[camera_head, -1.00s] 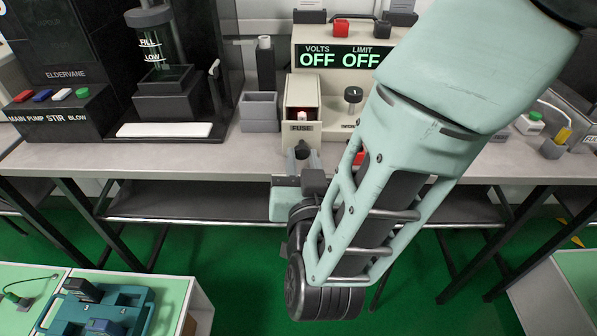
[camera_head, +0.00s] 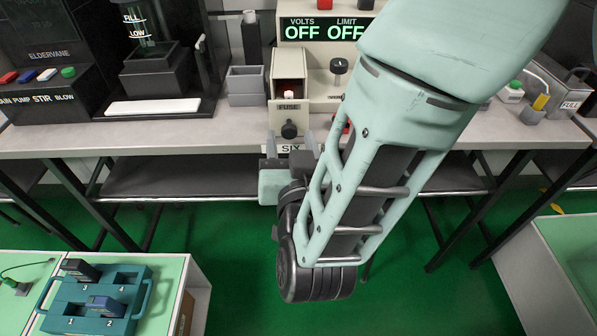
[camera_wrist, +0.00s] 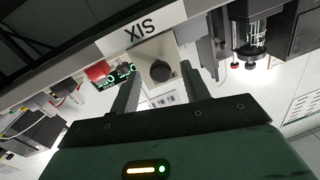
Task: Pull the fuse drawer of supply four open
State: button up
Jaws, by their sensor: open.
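The bench-edge label (camera_head: 289,148) under the cream power supply (camera_head: 318,58) reads SIX, not four. Its fuse drawer (camera_head: 288,107), marked FUSE, stands out from the supply, with its open top showing a small red-and-white item inside. A dark round knob (camera_head: 289,130) is on the drawer front; it also shows in the wrist view (camera_wrist: 160,71). My gripper (camera_head: 290,150) is open and empty, just in front of and below the knob. In the wrist view my fingers (camera_wrist: 160,88) point toward the knob, apart from it. My arm hides the supply's right side.
A grey open bin (camera_head: 247,85) stands left of the drawer. A black apparatus with a white pad (camera_head: 152,107) is farther left. A green-topped table with a teal fuse tray (camera_head: 95,300) is at lower left.

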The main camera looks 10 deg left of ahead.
jog(key=v, duration=1.7)
jog(key=shift+w, duration=0.1)
jog(key=w+a+f+n+g+y, duration=0.1)
jog(key=w+a+f+g, duration=0.15)
jog(key=w+g, duration=0.45)
jog(key=s+d+r+n+g+h, duration=0.1)
jog(key=s+d+r+g+h, duration=0.15)
jog(key=d, duration=0.45)
jog(key=s+d+r+n+g+h+p, duration=0.1)
jog(key=d+n+g+h, duration=0.1)
jog(key=d+g, duration=0.35)
jog(key=s+d+r+n+g+h, duration=0.1)
jog(key=s+d+r+g+h, duration=0.1)
jog(key=d, duration=0.6)
notch_tip(320, 180, up, 20)
jog(key=p, duration=2)
jog(key=shift+s+r+p, duration=0.2)
jog(key=shift+p, duration=0.1)
